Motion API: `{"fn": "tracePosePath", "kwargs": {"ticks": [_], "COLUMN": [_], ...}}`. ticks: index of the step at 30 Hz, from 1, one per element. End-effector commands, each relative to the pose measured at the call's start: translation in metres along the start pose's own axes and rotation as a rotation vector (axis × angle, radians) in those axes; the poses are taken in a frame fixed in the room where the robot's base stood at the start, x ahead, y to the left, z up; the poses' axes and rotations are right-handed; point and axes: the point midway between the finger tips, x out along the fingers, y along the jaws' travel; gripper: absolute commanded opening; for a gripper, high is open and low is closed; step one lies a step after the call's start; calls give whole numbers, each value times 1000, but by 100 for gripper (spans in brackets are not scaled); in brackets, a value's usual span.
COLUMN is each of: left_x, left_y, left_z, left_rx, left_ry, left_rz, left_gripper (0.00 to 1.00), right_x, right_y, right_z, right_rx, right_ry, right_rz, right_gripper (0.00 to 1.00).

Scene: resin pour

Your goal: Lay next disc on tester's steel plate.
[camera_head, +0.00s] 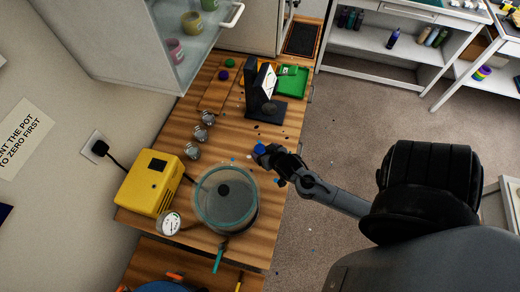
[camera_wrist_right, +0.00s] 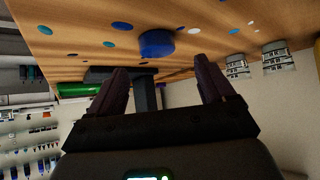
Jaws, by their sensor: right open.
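A blue disc (camera_head: 260,149) is at my right gripper (camera_head: 267,154) near the bench's right edge. In the right wrist view the blue disc (camera_wrist_right: 157,44) sits on the wood beyond the open fingers (camera_wrist_right: 162,78), which do not touch it. The black tester (camera_head: 256,88) stands farther back on the bench. Its small round grey plate (camera_head: 269,108) shows on the dark base and looks bare. A purple disc (camera_head: 223,75) and a green disc (camera_head: 230,63) lie near a wooden board at the back. My left gripper is not in view.
Three metal clamp-like pieces (camera_head: 201,133) line the bench's left side. A clear-lidded pot (camera_head: 225,200), a gauge (camera_head: 169,223) and a yellow box (camera_head: 150,183) stand in front. Small coloured spots dot the wood.

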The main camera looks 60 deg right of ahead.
Motion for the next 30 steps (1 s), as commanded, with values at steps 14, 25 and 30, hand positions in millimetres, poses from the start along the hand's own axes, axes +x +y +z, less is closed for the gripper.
{"fn": "tracePosePath", "kwargs": {"ticks": [14,25,30], "left_x": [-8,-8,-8], "left_y": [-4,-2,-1], "left_z": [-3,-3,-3], "left_rx": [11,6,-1], "left_ry": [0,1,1], "left_rz": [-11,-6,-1], "left_gripper": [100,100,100], "right_x": [47,50,50], "right_y": [4,4,4], "right_z": [4,4,4], "right_rx": [-1,-1,-1], "right_ry": [1,0,0], "right_rz": [0,0,0], "right_gripper": [82,70,44]}}
